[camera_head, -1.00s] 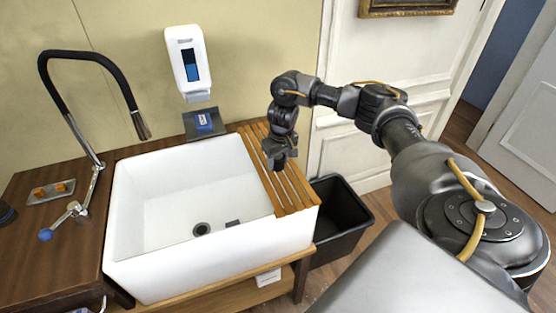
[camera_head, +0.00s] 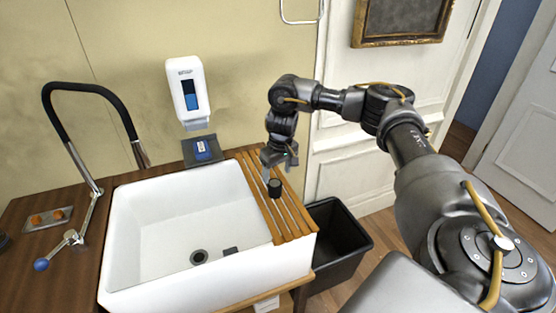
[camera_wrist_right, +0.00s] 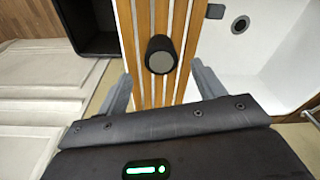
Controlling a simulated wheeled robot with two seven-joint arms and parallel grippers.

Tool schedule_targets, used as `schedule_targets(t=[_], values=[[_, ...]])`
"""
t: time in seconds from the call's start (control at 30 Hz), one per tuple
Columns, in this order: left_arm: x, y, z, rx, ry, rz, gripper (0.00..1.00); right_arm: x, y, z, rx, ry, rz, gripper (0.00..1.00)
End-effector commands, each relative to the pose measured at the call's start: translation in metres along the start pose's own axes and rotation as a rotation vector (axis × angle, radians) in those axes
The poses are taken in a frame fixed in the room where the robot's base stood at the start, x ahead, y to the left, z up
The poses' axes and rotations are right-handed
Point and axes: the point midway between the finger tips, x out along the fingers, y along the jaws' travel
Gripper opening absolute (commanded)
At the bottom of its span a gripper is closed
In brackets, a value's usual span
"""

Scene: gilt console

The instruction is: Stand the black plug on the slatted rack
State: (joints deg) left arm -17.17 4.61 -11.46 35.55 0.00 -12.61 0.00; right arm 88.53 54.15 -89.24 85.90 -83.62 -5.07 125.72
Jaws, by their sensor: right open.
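The black plug (camera_head: 274,188) is a short dark cylinder. It stands upright on the slatted wooden rack (camera_head: 295,220) across the right side of the sink. In the right wrist view the plug (camera_wrist_right: 160,54) shows its round grey end against the slats of the rack (camera_wrist_right: 141,30). My right gripper (camera_head: 279,160) is open and empty, just above the plug. In the right wrist view its fingers (camera_wrist_right: 164,86) are spread apart, with the plug beyond them and clear of both. My left gripper is not in view.
The white sink (camera_head: 165,215) lies left of the rack, with a drain (camera_head: 199,257) in it. A black bin (camera_head: 338,240) stands on the floor to the right. A soap dispenser (camera_head: 187,92) hangs on the wall, and a black-hosed tap (camera_head: 90,90) stands at left.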

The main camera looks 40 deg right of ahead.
Motion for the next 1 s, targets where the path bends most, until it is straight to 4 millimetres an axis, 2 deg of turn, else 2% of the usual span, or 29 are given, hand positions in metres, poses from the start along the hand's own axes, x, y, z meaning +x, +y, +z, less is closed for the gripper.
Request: schedule_targets(t=[0.03, 0.1, 0.33, 1.0], values=[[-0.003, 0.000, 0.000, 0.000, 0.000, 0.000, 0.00, -0.012, 0.000, -0.002, -0.001, 0.004, 0.000, 0.68], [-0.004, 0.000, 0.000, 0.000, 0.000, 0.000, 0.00, -0.023, 0.000, -0.001, -0.002, 0.004, 0.000, 0.68], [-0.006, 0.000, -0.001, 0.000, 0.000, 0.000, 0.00, -0.043, 0.000, 0.000, -0.001, 0.001, 0.001, 0.68], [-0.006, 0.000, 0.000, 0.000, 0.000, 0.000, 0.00, -0.044, -0.002, 0.000, -0.006, 0.000, -0.001, 0.68]])
